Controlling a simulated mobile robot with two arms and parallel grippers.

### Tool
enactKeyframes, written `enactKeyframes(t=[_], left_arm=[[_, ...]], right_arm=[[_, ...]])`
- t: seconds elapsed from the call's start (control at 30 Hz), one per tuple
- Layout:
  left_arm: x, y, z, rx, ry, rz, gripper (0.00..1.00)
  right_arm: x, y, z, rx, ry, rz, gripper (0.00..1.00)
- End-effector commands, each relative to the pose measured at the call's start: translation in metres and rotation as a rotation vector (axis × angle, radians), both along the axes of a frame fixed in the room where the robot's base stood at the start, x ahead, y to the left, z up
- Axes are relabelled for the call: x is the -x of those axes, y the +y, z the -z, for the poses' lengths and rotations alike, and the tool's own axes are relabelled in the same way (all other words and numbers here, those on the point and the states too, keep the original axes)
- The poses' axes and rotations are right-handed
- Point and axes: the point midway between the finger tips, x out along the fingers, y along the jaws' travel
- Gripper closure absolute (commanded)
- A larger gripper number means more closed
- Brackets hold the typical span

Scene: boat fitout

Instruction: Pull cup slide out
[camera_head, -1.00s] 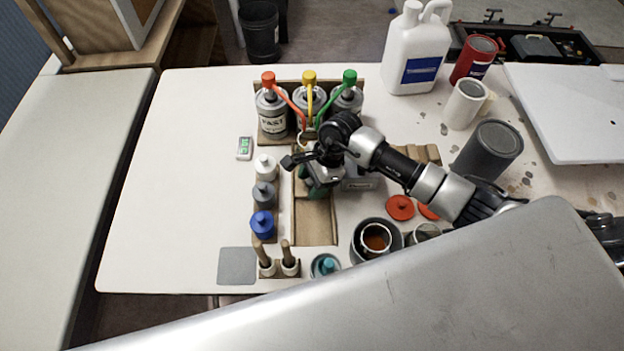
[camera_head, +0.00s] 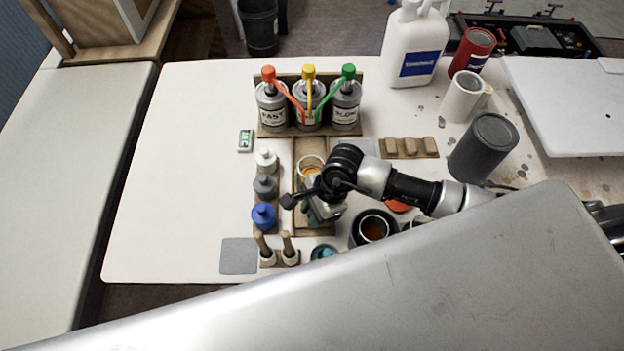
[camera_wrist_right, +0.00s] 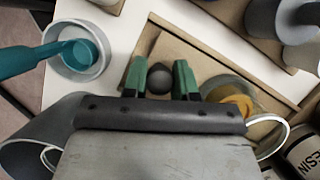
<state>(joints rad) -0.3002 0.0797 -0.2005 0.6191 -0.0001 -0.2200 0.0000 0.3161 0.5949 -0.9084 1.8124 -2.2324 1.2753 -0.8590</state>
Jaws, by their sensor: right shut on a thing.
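The cup slide (camera_head: 301,150) is a light wooden track in front of the three dispenser bottles. A clear cup with amber liquid (camera_head: 311,170) stands on it, and it also shows in the right wrist view (camera_wrist_right: 233,98). My right gripper (camera_head: 310,213) is over the front part of the slide. In the right wrist view its green fingers (camera_wrist_right: 159,78) are on either side of a dark round knob (camera_wrist_right: 160,79), shut on it. The gripper hides part of the slide in the head view. My left gripper is not in view.
Three bottles with red, yellow and green caps (camera_head: 308,105) stand behind the slide. Small bottles (camera_head: 264,187) line its left side. A dark pot with a cup (camera_head: 373,229) is at right, brushes (camera_head: 266,247) at front left. The table's left part is clear.

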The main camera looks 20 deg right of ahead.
Motion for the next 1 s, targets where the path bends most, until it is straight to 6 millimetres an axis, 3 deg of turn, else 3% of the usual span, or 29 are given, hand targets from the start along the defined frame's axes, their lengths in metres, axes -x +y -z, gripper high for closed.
enactKeyframes(t=[0.1, 0.2, 0.5, 0.53, 0.67, 1.0], left_arm=[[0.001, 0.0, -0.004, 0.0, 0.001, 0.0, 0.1], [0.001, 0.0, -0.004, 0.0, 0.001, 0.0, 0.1], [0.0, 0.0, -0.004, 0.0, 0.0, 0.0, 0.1], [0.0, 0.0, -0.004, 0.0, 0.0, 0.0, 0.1], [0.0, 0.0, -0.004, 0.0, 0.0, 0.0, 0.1], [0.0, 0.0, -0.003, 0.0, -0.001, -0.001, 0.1]], right_arm=[[0.019, 0.004, -0.001, 0.003, -0.004, 0.002, 1.0], [0.026, 0.006, -0.002, 0.001, -0.006, 0.004, 1.0], [0.026, 0.007, -0.001, 0.002, -0.008, 0.007, 1.0], [0.026, 0.007, -0.001, 0.002, -0.009, 0.007, 0.7], [0.026, 0.007, -0.001, 0.001, -0.009, 0.006, 0.5], [0.026, 0.006, -0.004, 0.0, -0.008, 0.004, 0.47]])
